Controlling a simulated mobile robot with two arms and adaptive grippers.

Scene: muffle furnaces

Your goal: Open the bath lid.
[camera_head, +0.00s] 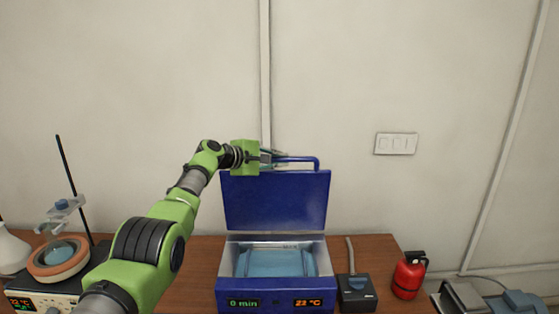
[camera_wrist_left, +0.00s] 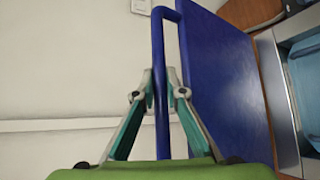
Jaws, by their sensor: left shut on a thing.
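The blue bath lid (camera_head: 275,203) stands upright at the back of the bath in the head view, and the bath (camera_head: 275,290) below it is uncovered, with bluish water (camera_head: 275,263) showing inside. The lid also shows in the left wrist view (camera_wrist_left: 225,75). A blue bar handle (camera_head: 303,158) runs along the lid's top edge. My left gripper (camera_head: 272,159) is shut on the handle at its left part. In the left wrist view, its two fingers (camera_wrist_left: 161,90) close around the handle bar (camera_wrist_left: 160,60). My right gripper is not in view.
A black control box (camera_head: 357,292) and a red extinguisher-like bottle (camera_head: 408,275) stand right of the bath. A hotplate (camera_head: 40,300) with a bowl and a stand are at the left. The wall with a switch plate (camera_head: 396,143) is close behind the lid.

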